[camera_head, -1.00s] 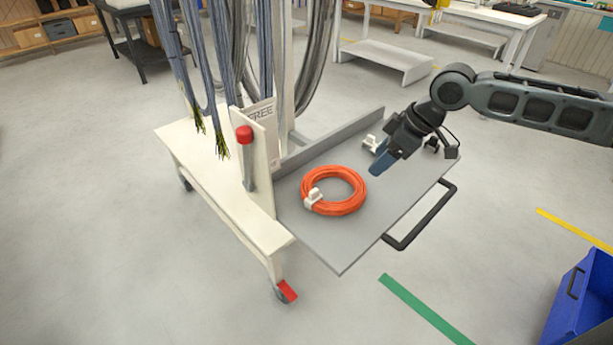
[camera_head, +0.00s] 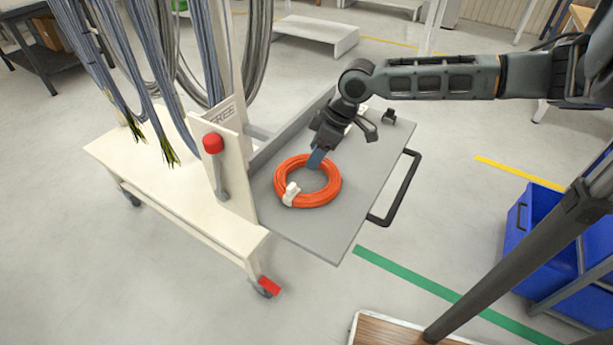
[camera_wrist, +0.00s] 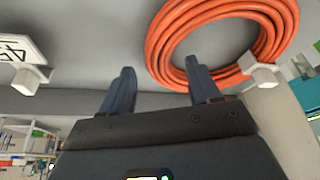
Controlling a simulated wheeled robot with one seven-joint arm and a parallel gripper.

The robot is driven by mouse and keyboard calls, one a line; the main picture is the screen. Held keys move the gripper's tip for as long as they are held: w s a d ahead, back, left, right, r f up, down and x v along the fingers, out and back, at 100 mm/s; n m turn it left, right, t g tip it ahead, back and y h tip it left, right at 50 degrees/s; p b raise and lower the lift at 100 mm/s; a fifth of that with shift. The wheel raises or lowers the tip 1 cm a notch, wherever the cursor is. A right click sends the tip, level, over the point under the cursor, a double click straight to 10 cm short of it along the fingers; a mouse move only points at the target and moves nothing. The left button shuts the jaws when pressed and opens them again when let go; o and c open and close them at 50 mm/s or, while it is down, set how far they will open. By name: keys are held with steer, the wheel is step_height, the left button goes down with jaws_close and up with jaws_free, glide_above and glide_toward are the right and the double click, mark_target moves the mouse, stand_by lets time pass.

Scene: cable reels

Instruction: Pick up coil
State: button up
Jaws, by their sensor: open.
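The orange coil (camera_head: 318,197) lies flat on the grey shelf of the cart, with a white clip (camera_head: 290,193) on its near left side. In the wrist view the coil (camera_wrist: 160,50) fills the upper right, its white clip (camera_wrist: 262,74) at the right. My gripper (camera_head: 316,158) is at the coil's far edge and hides part of it. In the wrist view the gripper (camera_wrist: 162,84) is open, with two blue-grey fingers apart. The right finger overlaps the coil in the picture, and the left finger is beside it. I cannot tell if they touch.
The shelf (camera_head: 345,225) has a raised back wall and a black handle (camera_head: 398,190). The cart's white post with a red knob (camera_head: 213,143) and hanging cables (camera_head: 207,60) stand left. A blue bin (camera_head: 530,225) is at right. A white-marked block (camera_wrist: 22,55) shows in the wrist view.

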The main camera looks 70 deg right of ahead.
steer(key=shift+x, duration=0.85)
jaws_close()
